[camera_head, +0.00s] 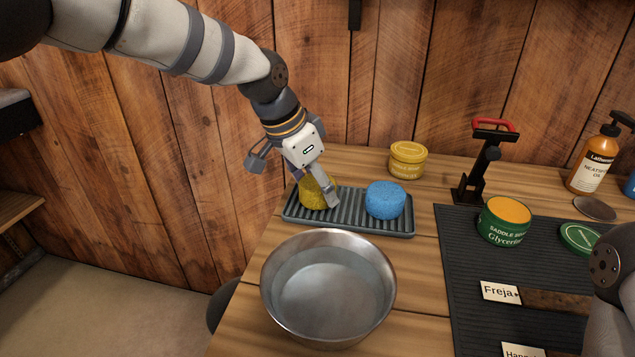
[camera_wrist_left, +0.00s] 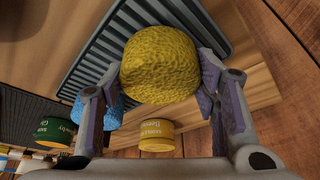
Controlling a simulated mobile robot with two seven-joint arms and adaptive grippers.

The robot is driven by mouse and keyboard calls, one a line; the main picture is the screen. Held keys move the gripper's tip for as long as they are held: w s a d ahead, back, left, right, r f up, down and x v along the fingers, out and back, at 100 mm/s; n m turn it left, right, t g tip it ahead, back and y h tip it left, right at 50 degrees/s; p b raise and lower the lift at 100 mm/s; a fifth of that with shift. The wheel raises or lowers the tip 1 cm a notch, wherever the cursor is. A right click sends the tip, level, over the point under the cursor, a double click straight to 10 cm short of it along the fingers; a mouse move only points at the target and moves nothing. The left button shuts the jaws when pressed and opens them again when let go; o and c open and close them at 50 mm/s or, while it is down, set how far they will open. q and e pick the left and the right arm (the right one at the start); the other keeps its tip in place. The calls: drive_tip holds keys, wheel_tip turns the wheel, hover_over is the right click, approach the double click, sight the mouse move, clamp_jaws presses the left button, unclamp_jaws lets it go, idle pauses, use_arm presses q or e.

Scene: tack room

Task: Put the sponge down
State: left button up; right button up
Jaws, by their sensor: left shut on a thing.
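The yellow sponge (camera_head: 314,194) is at the left end of the grey ribbed tray (camera_head: 345,217). My left gripper (camera_head: 311,183) is shut on it from above. In the left wrist view the sponge (camera_wrist_left: 160,65) sits between the two fingers, with the tray's ribs behind it. I cannot tell whether its underside touches the tray. A blue sponge (camera_head: 385,200) lies on the right part of the same tray, apart from the yellow one. My right gripper is out of view.
A metal bowl of water (camera_head: 328,287) stands just in front of the tray. A yellow tin (camera_head: 407,160) stands behind it. To the right are a dark mat (camera_head: 468,262), a green saddle soap tin (camera_head: 503,221), a stand with a red handle (camera_head: 484,163) and an orange bottle (camera_head: 594,161).

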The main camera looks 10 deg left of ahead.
use_arm(q)
drive_tip(key=shift+f, duration=0.1)
drive_tip(key=o, duration=0.8)
drive_tip(key=shift+o, duration=0.2)
drive_tip(key=p+v, duration=0.1)
drive_tip(key=v, duration=1.1)
drive_tip(key=shift+r, duration=0.2)
clamp_jaws()
drive_tip(key=shift+d, duration=0.1)
